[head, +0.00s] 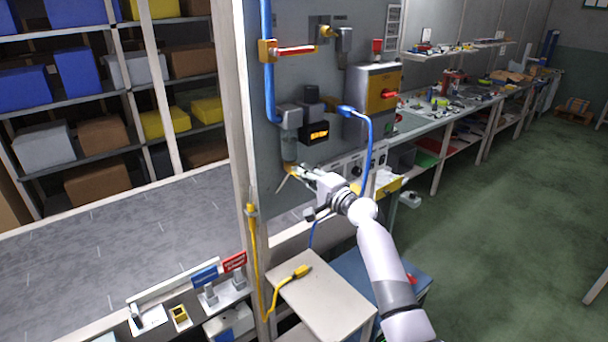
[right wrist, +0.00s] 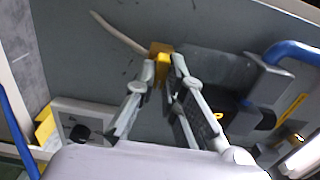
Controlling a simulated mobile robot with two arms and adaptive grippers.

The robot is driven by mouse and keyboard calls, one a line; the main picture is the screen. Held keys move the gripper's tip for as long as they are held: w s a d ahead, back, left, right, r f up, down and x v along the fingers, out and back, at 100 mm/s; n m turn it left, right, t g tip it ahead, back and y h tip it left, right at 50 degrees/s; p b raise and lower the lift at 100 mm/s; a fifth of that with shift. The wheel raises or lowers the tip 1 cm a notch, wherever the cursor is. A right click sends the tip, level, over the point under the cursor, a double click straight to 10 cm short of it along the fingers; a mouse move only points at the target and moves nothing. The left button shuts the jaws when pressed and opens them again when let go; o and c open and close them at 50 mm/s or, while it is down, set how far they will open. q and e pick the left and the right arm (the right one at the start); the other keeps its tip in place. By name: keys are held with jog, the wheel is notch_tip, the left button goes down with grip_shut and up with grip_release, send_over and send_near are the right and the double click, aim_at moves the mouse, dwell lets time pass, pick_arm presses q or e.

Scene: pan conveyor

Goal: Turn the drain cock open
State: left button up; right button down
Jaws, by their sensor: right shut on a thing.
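The drain cock is a small yellow piece (right wrist: 160,50) at the bottom end of the grey filter bowl (right wrist: 215,65), with a pale thin tube (right wrist: 115,32) leading away from it. In the head view the bowl (head: 289,148) hangs upright on the grey panel, and the cock is mostly hidden by the fingertips. My right gripper (head: 299,173) reaches the cock from the right. In the right wrist view its fingertips (right wrist: 164,68) are shut on the yellow piece, one on each side. My left gripper is not in view.
A small table (head: 322,290) stands below. Green floor at right is open.

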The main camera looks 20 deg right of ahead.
jog(key=shift+r, duration=0.2)
jog(key=c, duration=1.8)
grip_release()
jog(key=shift+c, duration=0.2)
jog(key=shift+o, duration=0.7)
jog(key=shift+f, duration=0.1)
jog(key=shift+w+f, duration=0.1)
jog(key=shift+w, duration=0.05)
jog(key=v, duration=1.2)
